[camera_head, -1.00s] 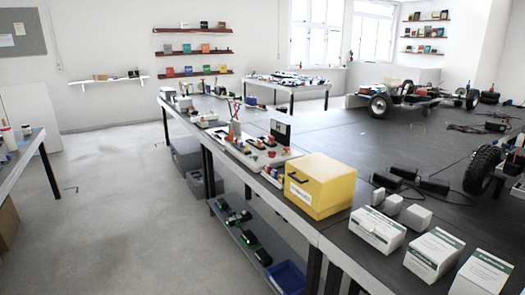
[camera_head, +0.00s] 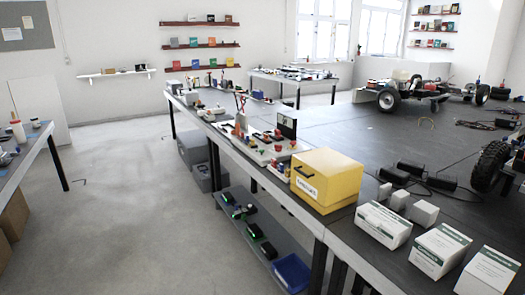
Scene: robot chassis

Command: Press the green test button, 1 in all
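I cannot make out a green test button for certain. A light tray or board (camera_head: 252,149) on the long workbench holds several small red, black and yellow parts, too small to tell apart. An upright dark panel (camera_head: 287,124) stands at its back edge. On the shelf below the bench, several dark devices (camera_head: 254,231) show small green lights. Neither of my grippers is in view.
A yellow box (camera_head: 327,180) stands on the long bench (camera_head: 350,235), with white cartons (camera_head: 440,250) to its right. A wheeled chassis (camera_head: 420,90) is at the back right. A blue bin (camera_head: 291,272) sits on the lower shelf. The grey floor (camera_head: 130,220) on the left is free.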

